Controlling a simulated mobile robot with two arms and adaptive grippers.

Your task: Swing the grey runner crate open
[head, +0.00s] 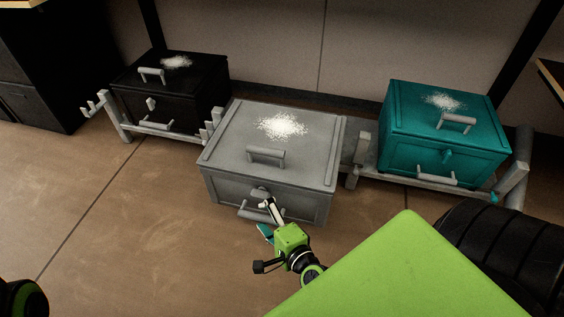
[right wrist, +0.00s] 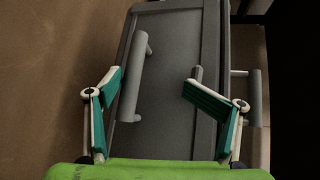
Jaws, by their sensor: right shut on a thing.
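The grey runner crate (head: 230,160) stands in the middle of the head view. Its lid lies shut, with a lid handle (head: 266,153) and a patch of white powder on top. Its front has a small latch knob (head: 260,191) and a front handle (head: 250,214). There the fingers (right wrist: 152,90) stand wide apart, and the knob (right wrist: 197,74) is near the right fingertip. My left gripper is not in view.
A black crate (head: 215,85) stands at the left and a teal crate (head: 400,145) at the right, both with powder on top. A grey rail (head: 352,158) runs between them. A dark cabinet (head: 40,75) stands far left. The floor in front is clear.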

